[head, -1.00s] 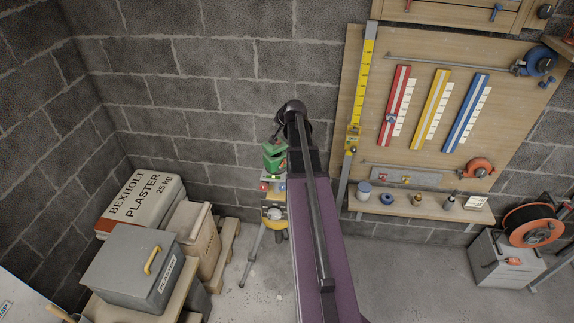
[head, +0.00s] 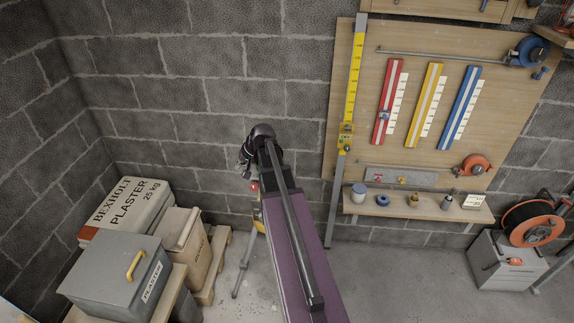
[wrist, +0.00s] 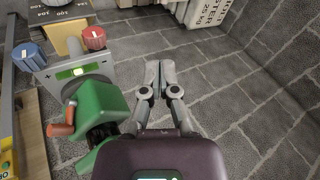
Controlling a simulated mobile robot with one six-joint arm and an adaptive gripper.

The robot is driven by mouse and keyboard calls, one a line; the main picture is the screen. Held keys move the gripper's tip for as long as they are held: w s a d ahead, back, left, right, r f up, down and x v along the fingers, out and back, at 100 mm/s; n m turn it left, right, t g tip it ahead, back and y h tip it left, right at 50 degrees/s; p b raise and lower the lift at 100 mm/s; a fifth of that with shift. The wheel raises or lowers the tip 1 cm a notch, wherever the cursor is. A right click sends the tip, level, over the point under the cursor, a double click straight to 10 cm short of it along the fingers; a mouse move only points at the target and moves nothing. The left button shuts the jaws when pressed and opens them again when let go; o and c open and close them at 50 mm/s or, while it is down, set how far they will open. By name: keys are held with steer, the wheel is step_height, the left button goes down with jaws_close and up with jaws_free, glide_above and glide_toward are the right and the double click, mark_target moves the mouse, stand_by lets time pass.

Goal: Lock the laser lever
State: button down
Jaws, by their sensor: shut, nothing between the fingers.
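The laser's green housing (wrist: 100,108) fills the left of the wrist view, with a dark opening on its near side. An orange-brown lever (wrist: 62,130) sticks out from its left side. Behind it is a grey plate with a green-lit level vial (wrist: 78,72), a red knob (wrist: 94,38) and a blue knob (wrist: 30,56). My gripper (wrist: 155,70) is shut and empty, right of the green housing and apart from the lever. In the head view my gripper (head: 246,162) and arm hide most of the laser; a red knob (head: 254,186) and a tripod leg (head: 243,268) show.
A tool board (head: 440,110) hangs on the right wall above a shelf (head: 420,205). A cable reel (head: 530,225) is at far right. Floor right of my arm is clear.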

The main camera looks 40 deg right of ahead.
steer(key=s+d+t+y+b, duration=0.2)
steer(key=s+d+b, duration=0.2)
steer(key=d, duration=0.5)
steer(key=s+d+f+t+y+b, duration=0.1)
steer(key=s+d+t+y+b, duration=0.2)
steer(key=d+b, duration=0.3)
steer(key=s+d+f+m+t+y+b, duration=0.1)
steer(key=s+d+b, duration=0.4)
steer(key=d, duration=0.8)
steer(key=shift+d+f+t+y, duration=0.15)
steer(key=shift+d+t+y, duration=0.15)
steer(key=shift+t+y, duration=0.5)
steer(key=shift+w+a, duration=0.1)
steer(key=shift+w, duration=0.05)
steer(key=s+a+b+x, duration=0.1)
steer(key=a+x, duration=0.1)
steer(key=x, duration=1)
steer(key=shift+a+f+b, duration=0.25)
steer(key=shift+b, duration=0.15)
steer(key=shift+s, duration=0.15)
steer(key=shift+a+r+p, duration=0.15)
steer(key=shift+a+p, duration=0.1)
steer(key=shift+p, duration=0.15)
